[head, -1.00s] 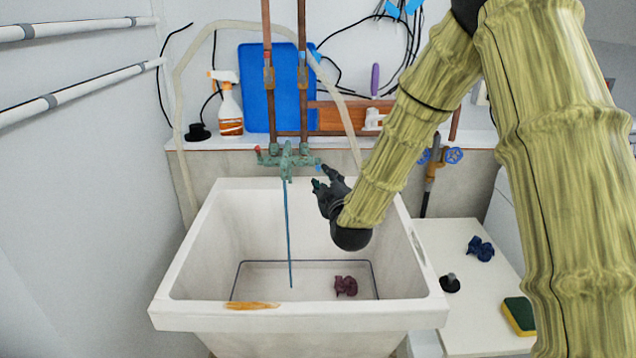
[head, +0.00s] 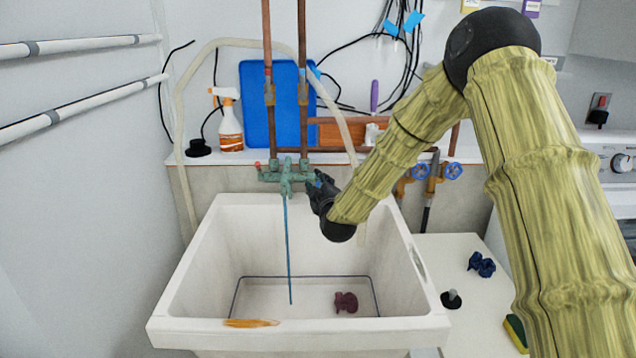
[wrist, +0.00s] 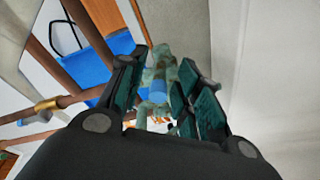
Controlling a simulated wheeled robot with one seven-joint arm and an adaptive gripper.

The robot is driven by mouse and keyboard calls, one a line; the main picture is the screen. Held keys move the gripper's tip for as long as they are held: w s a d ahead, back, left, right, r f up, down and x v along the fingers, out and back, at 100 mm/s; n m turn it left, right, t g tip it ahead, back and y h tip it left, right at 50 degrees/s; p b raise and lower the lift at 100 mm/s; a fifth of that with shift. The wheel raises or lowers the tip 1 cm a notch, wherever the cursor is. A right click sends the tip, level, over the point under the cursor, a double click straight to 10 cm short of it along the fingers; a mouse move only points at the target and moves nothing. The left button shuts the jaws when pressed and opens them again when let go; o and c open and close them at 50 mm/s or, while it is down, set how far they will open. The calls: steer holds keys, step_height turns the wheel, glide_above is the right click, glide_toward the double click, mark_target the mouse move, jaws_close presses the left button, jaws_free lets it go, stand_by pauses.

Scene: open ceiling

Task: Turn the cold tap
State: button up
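The green, weathered tap (head: 286,174) is on the wall above the white sink (head: 300,333). A thin blue line like a stream of water (head: 288,245) runs from its spout into the sink. A small red knob (head: 257,165) is at the tap's left end. The blue cold tap knob (wrist: 157,90) shows in the wrist view between my fingers; in the head view my gripper mostly hides it. My gripper (head: 316,184) is at the tap's right end. Its fingers are apart, one on each side of the knob. I cannot tell whether they touch it.
Copper pipes (head: 303,45) rise behind the tap. A spray bottle (head: 229,122) and a blue board (head: 255,80) stand on the ledge. A maroon object (head: 346,302) lies in the sink. Blue valve wheels (head: 453,171) are to the right of my forearm.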

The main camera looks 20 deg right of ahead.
steer(key=shift+w, duration=0.35)
steer(key=shift+c, duration=0.2)
jaws_close()
steer(key=shift+d+r+p, duration=0.1)
steer(key=shift+r+p, duration=0.1)
steer(key=shift+p, duration=0.1)
